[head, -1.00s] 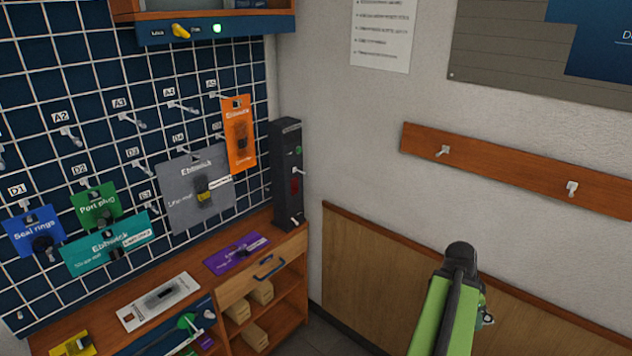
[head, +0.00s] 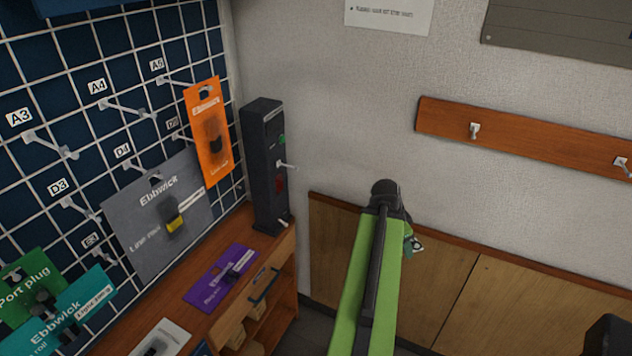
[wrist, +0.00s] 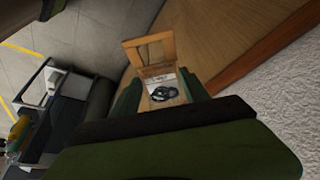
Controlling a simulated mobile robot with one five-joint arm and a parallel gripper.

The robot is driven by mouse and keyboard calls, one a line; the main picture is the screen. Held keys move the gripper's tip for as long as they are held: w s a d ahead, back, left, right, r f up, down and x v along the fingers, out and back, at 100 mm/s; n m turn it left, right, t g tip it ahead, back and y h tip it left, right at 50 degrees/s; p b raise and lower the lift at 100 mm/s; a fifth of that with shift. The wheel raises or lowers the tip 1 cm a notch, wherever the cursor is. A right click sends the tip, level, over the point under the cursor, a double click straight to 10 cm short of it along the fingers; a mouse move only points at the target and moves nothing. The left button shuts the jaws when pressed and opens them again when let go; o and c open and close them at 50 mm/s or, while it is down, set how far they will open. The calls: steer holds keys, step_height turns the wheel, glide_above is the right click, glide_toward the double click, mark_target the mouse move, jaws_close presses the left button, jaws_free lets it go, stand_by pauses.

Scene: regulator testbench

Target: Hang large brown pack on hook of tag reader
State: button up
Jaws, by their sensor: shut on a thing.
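The tag reader (head: 266,180) is a tall dark box standing on the far end of the wooden counter, against the wall. A small pale hook (head: 286,166) sticks out of its front and looks empty. In the wrist view my gripper (wrist: 158,92) is shut on the brown pack (wrist: 148,52). The pack shows a framed opening at its top, a white label and a dark coiled item; its lower part is hidden by my gripper. In the head view my green arm stands right of the reader, apart from it, and hides most of the gripper and pack.
A grid panel at left carries an orange pack (head: 209,135), a grey pack (head: 160,215) and others on hooks. A purple pack (head: 222,277) lies on the counter (head: 190,312). A brown wall rail (head: 545,147) with hooks is at right. Wall between reader and arm is clear.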

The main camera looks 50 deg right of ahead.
steer(key=w+a+m+t+y, duration=0.2)
steer(key=w+m+t+y, duration=0.1)
steer(key=w, duration=0.4)
steer(key=w+a+m+t+y, duration=0.2)
steer(key=w+a+t+y, duration=0.1)
steer(key=w, duration=0.4)
steer(key=w+a+r+m+t, duration=0.2)
steer(key=w+r+m+t, duration=0.2)
steer(key=w+r+t, duration=0.85)
steer(key=w+a+g+y, duration=0.1)
steer(key=w+a+g, duration=0.1)
steer(key=w, duration=0.5)
steer(key=shift+w+g+b, duration=0.3)
steer(key=shift+g, duration=0.25)
steer(key=shift+f, duration=0.1)
steer(key=o, duration=1.5)
